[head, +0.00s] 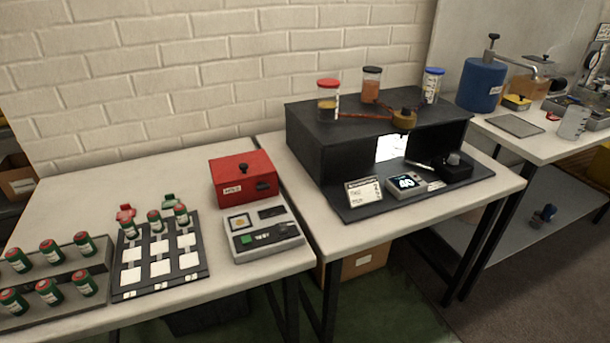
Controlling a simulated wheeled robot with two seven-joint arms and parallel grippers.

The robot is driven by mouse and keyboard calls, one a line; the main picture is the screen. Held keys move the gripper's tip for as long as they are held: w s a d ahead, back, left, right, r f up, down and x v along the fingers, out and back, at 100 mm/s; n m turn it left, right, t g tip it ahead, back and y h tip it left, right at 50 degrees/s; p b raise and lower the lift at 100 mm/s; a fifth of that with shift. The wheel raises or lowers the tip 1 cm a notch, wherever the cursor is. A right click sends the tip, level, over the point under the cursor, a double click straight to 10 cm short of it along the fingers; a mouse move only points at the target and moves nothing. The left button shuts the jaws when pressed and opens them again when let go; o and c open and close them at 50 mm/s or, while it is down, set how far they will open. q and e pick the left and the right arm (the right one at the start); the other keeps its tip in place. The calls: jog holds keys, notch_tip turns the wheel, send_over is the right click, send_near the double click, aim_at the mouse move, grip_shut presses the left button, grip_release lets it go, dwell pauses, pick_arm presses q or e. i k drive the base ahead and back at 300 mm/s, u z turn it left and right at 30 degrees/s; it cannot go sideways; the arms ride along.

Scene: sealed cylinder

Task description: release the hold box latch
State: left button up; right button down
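A red box (243,176) with a dark knob on its lid stands on the left table, towards its right end. It looks closed. A small white label is on its front, and a dark fitting, perhaps the latch, sits to the right of the label. The label is too small to read surely. Neither of my grippers shows in the head view.
A grey device (262,232) with a green button stands just before the red box. A black grid board (160,254) and a rack of green cylinders (52,272) are to the left. A black open-fronted booth (345,150) stands to the right.

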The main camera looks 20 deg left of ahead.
aim_at(262, 186)
jog(key=i, duration=0.4)
jog(key=u, duration=1.5)
